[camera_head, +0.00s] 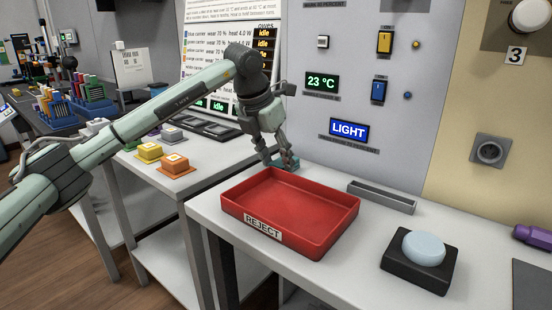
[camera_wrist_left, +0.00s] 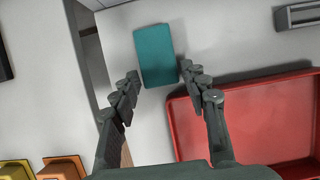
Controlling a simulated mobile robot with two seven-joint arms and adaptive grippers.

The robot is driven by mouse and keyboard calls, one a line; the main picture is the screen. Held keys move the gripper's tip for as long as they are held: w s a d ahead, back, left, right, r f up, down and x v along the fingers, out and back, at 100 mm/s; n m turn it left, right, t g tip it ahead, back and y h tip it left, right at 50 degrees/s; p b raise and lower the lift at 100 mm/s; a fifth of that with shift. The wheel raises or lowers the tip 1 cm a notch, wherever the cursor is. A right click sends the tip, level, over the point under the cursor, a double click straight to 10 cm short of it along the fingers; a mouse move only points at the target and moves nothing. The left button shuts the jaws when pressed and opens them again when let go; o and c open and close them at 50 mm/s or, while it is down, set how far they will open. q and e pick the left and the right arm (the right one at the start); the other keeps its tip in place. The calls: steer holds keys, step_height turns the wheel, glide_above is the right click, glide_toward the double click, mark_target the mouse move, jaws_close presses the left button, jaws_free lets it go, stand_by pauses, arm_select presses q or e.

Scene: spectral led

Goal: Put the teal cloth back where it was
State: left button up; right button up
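The teal cloth (camera_head: 287,165) is a small folded rectangle on the grey bench, just behind the red reject tray. In the left wrist view the whole cloth (camera_wrist_left: 155,55) shows flat, just ahead of and between the fingertips. My left gripper (camera_head: 280,160) reaches down over the cloth and partly hides it in the head view. In the left wrist view its two fingers (camera_wrist_left: 160,75) are spread apart, with nothing held between them. Whether the fingertips touch the cloth or bench is unclear. My right gripper is not in view.
The red REJECT tray (camera_head: 235,208) is empty, close to the left gripper. A grey narrow holder (camera_head: 381,197) and a black block with a pale blue button (camera_head: 424,249) stand to the right. The panel wall rises behind. Yellow and orange blocks (camera_head: 175,165) sit on the left bench, across a gap.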

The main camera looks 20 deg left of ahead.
arm_select(q)
steer(key=shift+o, duration=0.8)
steer(key=shift+r, duration=0.25)
steer(key=v, duration=1.2)
